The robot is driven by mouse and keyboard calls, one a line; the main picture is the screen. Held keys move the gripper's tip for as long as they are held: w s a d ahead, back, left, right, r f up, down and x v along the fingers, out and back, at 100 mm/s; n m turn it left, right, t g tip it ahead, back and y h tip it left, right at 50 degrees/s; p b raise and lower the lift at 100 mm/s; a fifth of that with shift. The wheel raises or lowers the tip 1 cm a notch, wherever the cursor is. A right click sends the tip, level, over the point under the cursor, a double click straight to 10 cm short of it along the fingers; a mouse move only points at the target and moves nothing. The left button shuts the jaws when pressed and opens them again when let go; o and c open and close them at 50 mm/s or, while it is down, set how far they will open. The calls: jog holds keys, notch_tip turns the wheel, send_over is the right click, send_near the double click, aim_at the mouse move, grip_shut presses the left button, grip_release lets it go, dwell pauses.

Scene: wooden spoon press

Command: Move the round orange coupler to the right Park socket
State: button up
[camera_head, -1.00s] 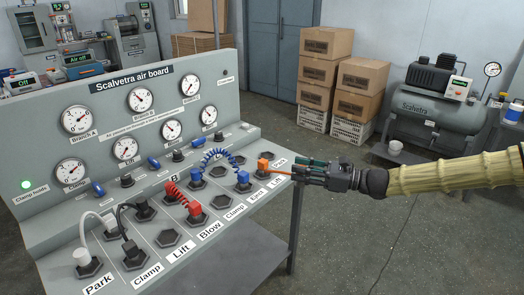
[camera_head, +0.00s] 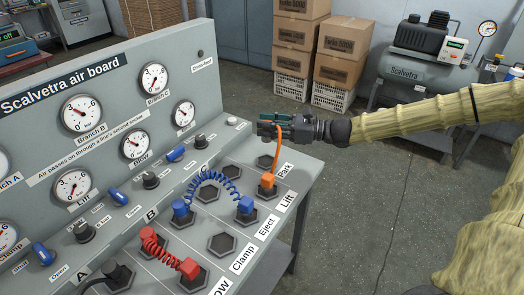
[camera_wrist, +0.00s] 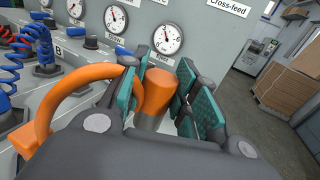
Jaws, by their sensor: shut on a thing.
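My gripper (camera_head: 277,125) is shut on the round orange coupler, above the far right end of the board. The coupler (camera_wrist: 160,80) shows as an orange cylinder with a grey lower part between the teal finger pads in the wrist view; the head view mostly hides it. Its orange hose (camera_head: 276,148) bends down to a square orange coupler (camera_head: 268,181), seated in the socket by the right Lift label (camera_head: 287,201). The right Park label (camera_head: 286,168) is at the far corner. The socket area beside it (camera_head: 266,163) is partly behind the hose, below my gripper.
A blue coiled hose (camera_head: 218,176) joins two blue couplers close by. A red coiled hose (camera_head: 155,243) lies nearer. The gauge panel (camera_head: 110,130) rises behind the sockets. Open floor (camera_head: 370,205) lies to the right; boxes (camera_head: 325,50) and a compressor (camera_head: 420,75) stand farther back.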

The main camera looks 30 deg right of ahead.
jog(key=shift+f+b, duration=0.35)
jog(key=shift+f, duration=4.3)
jog(key=shift+f, duration=0.2)
jog(key=o, duration=1.1)
jog(key=shift+r, duration=0.2)
jog(key=shift+s, duration=0.1)
jog(key=v, duration=0.3)
jog(key=shift+s+d+r, duration=0.15)
jog(key=shift+d, duration=0.15)
jog(key=shift+p+v, duration=1.15)
jog(key=shift+v, duration=1.9)
jog(key=shift+p+v, duration=0.3)
jog(key=shift+v, duration=0.8)
